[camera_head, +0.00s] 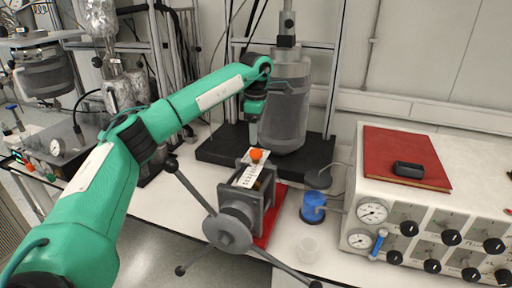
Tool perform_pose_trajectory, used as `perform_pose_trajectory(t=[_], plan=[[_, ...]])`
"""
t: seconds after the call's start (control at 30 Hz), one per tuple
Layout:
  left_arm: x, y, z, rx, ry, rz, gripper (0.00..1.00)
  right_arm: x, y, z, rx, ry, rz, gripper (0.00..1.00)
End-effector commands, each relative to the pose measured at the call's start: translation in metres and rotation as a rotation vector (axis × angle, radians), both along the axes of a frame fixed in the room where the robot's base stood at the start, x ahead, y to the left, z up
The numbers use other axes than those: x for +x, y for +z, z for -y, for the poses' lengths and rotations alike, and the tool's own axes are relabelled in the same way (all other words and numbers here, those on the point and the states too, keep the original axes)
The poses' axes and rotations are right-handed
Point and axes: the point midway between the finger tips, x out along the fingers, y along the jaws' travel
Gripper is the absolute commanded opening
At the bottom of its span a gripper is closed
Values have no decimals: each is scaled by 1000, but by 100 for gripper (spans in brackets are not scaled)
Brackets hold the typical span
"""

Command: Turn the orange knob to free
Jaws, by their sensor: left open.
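The orange knob (256,154) sits on top of a grey clamp-like device (246,200) with a white label plate and a spoked handwheel (228,232) at its front. My green left arm comes in from the left and reaches over the bench. My left gripper (253,136) points down just above and slightly behind the orange knob. It is open; its fingers are small and partly hidden, and I cannot tell whether they touch the knob. My right gripper is not in view.
A grey reactor vessel (287,105) stands on a black base (215,150) behind the device. A blue container (313,207) and a clear cup (308,249) stand to the right. A white control box (400,190) with gauges carries a red book (405,158). A red mat (273,222) lies under the device.

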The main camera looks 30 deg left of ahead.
Motion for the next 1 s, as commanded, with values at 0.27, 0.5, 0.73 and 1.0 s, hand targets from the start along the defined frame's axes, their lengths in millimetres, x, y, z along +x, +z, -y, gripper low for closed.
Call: perform_pose_trajectory(t=[0.27, 0.5, 0.73, 1.0], plan=[[1, 54, 0, 0, 0, 2, 61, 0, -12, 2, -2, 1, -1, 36], [0, 70, 0, 0, -1, 0, 61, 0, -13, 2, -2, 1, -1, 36], [0, 71, 0, 0, -1, 0, 61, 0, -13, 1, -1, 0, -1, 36], [0, 71, 0, 0, -1, 0, 61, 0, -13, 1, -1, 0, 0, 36]])
